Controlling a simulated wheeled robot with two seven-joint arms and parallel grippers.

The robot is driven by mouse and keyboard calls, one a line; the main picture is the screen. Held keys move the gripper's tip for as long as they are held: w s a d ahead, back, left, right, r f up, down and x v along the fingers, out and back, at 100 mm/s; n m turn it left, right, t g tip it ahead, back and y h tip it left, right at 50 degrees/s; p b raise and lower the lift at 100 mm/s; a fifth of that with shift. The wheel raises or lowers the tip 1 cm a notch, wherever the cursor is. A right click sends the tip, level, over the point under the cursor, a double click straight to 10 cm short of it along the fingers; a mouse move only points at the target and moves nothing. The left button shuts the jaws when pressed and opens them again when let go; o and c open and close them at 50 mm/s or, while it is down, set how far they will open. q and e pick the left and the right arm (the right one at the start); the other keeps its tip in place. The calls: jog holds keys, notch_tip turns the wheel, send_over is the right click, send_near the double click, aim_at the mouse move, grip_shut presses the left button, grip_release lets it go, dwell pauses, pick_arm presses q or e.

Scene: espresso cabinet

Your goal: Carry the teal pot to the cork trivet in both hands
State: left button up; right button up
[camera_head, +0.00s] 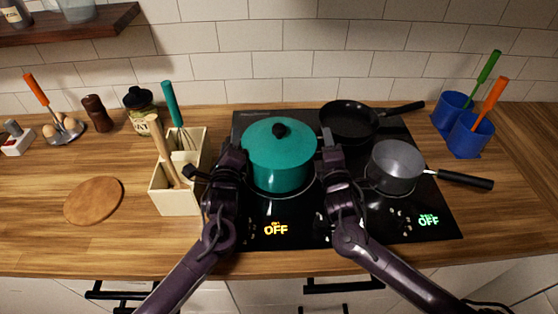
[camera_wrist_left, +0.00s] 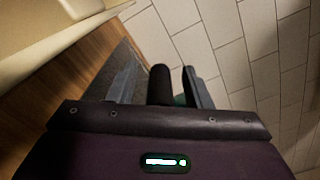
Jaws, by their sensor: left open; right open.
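The teal pot (camera_head: 280,158) with a teal lid and black knob stands on the black cooktop, on its left side. The round cork trivet (camera_head: 93,201) lies bare on the counter at the left. My left gripper (camera_head: 222,162) is at the pot's left side. In the left wrist view its fingers are apart, with a black handle (camera_wrist_left: 160,84) between them and a bit of teal behind. My right gripper (camera_head: 328,145) is open at the pot's right side; the handle there is hidden, so I cannot tell whether it lies between the fingers.
A black frying pan (camera_head: 350,120) and a grey saucepan (camera_head: 396,165) are right of the pot. Blue cups (camera_head: 468,138) stand far right.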

pick_arm(q)
grip_shut()
pick_arm(e)
grip_shut()
jog(key=shift+f, duration=0.1)
dwell(0.8)
pick_arm(q)
jog(key=shift+w+r, duration=0.1)
jog(key=shift+r, duration=0.2)
pick_arm(e)
jog(key=shift+w+r, duration=0.1)
jog(key=shift+r, duration=0.25)
